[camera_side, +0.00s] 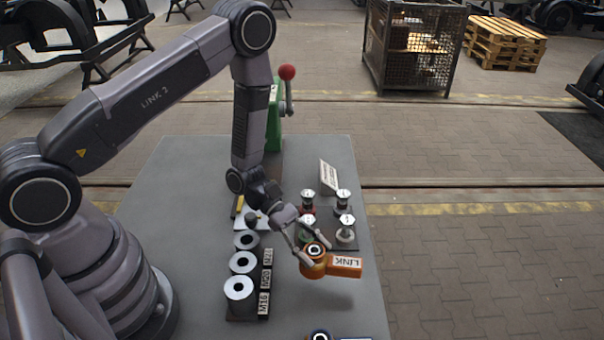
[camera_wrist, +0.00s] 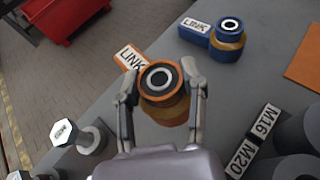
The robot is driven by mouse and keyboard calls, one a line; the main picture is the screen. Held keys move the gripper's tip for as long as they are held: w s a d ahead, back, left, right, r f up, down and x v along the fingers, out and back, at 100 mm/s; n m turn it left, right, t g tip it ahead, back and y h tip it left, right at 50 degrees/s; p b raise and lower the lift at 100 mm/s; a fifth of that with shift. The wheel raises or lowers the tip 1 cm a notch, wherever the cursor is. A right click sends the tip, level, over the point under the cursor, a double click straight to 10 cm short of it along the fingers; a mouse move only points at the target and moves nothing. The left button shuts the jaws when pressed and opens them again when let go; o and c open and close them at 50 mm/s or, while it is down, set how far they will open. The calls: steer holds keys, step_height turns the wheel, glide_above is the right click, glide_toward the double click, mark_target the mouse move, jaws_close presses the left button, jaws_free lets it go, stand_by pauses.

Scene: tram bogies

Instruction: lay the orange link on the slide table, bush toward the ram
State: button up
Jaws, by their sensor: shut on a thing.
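The orange link (camera_side: 317,269) has a round end with a dark-centred metal bush and a flat arm labelled LINK pointing right in the side view. My gripper (camera_side: 314,251) is shut on the round end, one finger on each side. The link looks held above the grey table, with a shadow below it. In the wrist view the orange link (camera_wrist: 160,103) sits between both fingers of my gripper (camera_wrist: 161,85), its arm pointing up and left. A green press (camera_side: 274,130) with a red-knobbed lever stands at the back. Its ram and the slide table are mostly hidden behind my arm.
A blue link (camera_wrist: 228,42) lies near the orange one in the wrist view. Several grey cylinders (camera_side: 239,290) with M labels stand left of the gripper. Several bolts (camera_side: 344,198) stand behind the link, by a white sign (camera_side: 328,177). The table's right edge is close.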

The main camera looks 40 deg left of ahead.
steer(key=shift+f, duration=2.55)
steer(key=shift+f, duration=0.15)
steer(key=o, duration=1.2)
